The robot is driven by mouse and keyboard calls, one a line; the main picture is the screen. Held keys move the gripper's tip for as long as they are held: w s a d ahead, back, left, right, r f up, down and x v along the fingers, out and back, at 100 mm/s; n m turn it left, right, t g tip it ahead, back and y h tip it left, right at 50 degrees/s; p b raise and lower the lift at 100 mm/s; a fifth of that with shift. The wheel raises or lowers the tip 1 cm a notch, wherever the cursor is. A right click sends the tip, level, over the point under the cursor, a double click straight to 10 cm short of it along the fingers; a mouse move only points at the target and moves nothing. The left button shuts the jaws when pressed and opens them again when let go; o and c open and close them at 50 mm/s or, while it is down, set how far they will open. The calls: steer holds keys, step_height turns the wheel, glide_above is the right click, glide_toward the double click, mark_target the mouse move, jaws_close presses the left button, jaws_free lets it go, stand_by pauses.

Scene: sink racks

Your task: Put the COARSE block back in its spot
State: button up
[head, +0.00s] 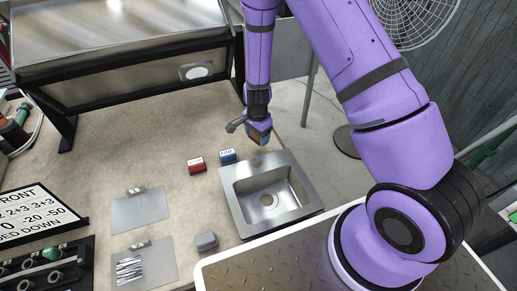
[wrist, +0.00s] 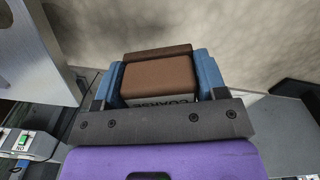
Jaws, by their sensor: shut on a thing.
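The COARSE block (wrist: 160,78) is brown on top, with its lettering on a pale side in the wrist view. My gripper (wrist: 160,80) is shut on it, with a blue finger on each side. A darker brown strip shows just beyond the block, between the fingers. In the head view my gripper (head: 257,134) holds the block above the back rim of the sink (head: 234,205), apart from the bench. The part of the block against the fingers is hidden. I cannot tell which place is the block's spot.
A red block (head: 196,165) and a blue labelled block (head: 227,156) stand left of my gripper. A grey block (head: 206,241) is left of the sink. Two metal plates (head: 139,211) lie further left, near a sign (head: 40,215) and a black rack (head: 45,268). Bench behind the blocks is clear.

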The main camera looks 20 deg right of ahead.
mark_target(257, 152)
steer(key=shift+f, duration=3.35)
steer(key=shift+f, duration=0.2)
steer(key=o, duration=0.9)
steer(key=shift+r, duration=0.15)
